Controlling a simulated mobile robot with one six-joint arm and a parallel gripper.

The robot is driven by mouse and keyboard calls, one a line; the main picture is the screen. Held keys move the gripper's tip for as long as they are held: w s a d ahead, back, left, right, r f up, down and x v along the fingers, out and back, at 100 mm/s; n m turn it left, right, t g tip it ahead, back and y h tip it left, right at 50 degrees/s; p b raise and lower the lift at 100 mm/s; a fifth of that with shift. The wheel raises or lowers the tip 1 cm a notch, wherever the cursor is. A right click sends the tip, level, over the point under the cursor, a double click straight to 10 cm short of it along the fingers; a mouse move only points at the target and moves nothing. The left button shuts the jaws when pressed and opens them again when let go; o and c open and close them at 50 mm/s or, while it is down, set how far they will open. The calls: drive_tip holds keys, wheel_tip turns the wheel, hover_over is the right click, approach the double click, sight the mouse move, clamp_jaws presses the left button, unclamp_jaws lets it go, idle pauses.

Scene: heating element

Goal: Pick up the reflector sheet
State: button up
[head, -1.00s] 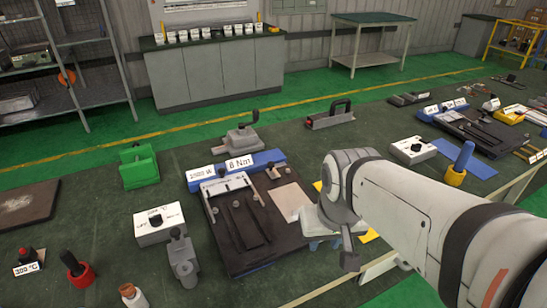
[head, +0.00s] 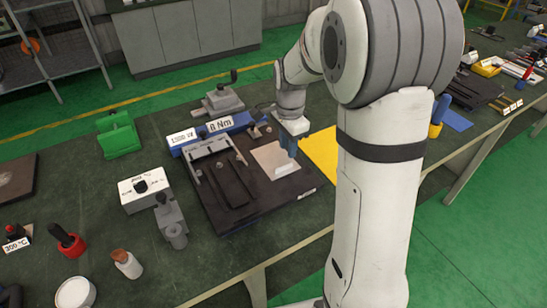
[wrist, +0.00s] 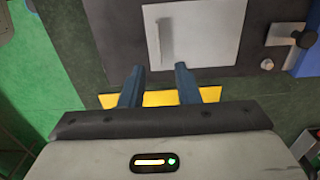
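The pale, thin sheet (head: 268,157), which I take for the reflector sheet, lies flat on the right part of a dark fixture plate (head: 222,205). A narrow raised strip stands on it. In the wrist view the sheet (wrist: 215,35) is ahead of my fingertips, with the strip roughly in line with the gap between them.
A yellow sheet (head: 320,152) lies right of the plate. A white box (head: 145,189) and grey clamp (head: 171,222) stand to the left. A green block (head: 118,137) stands further back.

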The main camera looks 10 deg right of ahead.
sight(288, 160)
wheel_tip(288, 160, down, 6)
drive_tip(key=shift+f+p, duration=0.15)
drive_tip(key=shift+p, duration=0.15)
drive_tip(key=shift+c, duration=0.2)
clamp_jaws()
